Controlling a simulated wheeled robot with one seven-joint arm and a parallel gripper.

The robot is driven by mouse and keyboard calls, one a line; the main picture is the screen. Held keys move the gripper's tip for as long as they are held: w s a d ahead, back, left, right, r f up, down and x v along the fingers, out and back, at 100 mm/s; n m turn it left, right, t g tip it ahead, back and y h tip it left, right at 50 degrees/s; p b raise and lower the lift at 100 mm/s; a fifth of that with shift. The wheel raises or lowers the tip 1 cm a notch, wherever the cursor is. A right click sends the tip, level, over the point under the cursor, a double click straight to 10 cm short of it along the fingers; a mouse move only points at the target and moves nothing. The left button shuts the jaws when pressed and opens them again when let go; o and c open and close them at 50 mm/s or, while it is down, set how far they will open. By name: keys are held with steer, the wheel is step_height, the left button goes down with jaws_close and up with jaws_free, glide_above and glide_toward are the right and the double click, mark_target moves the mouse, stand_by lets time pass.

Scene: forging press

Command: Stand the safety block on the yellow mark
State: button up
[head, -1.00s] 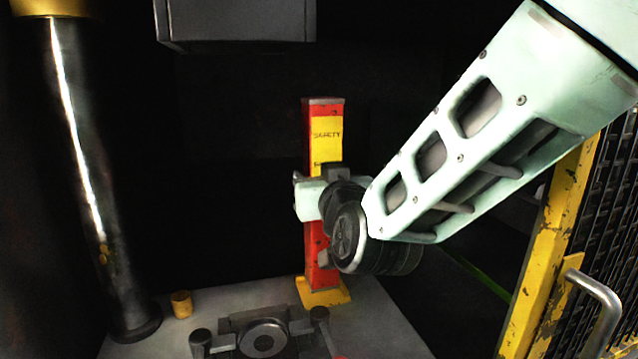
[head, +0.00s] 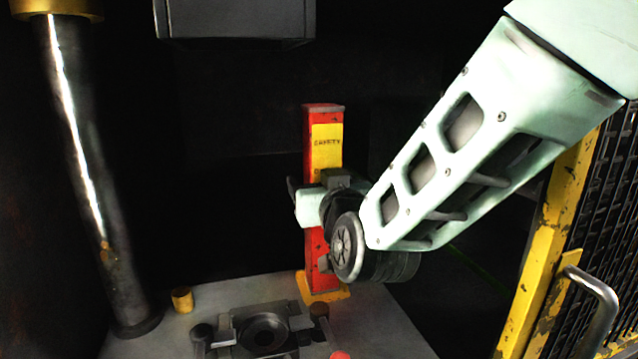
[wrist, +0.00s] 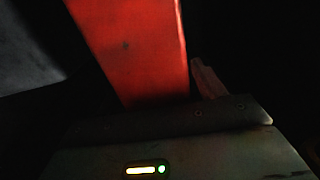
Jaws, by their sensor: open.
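The safety block (head: 322,125) is a tall red post with a yellow label. It stands upright on the yellow mark (head: 338,294) at the back of the grey press bed, and the mark shows around its foot. My gripper (head: 306,190) is at about the middle of the block's height. My wrist hides part of the block there. In the wrist view the red block (wrist: 135,45) rises close beyond the gripper body, and one finger (wrist: 206,78) shows at its right side. The gripper is open; whether a finger touches the block cannot be seen.
A round die fixture (head: 264,331) sits on the bed in front of the block. A small yellow cylinder (head: 182,300) and a dark press column (head: 95,180) stand at the left. The ram (head: 235,18) hangs above. A yellow mesh guard (head: 560,215) is at the right.

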steer(key=b+v, duration=0.4)
steer(key=v, duration=0.8)
steer(key=shift+r, duration=0.15)
steer(key=shift+s, duration=0.15)
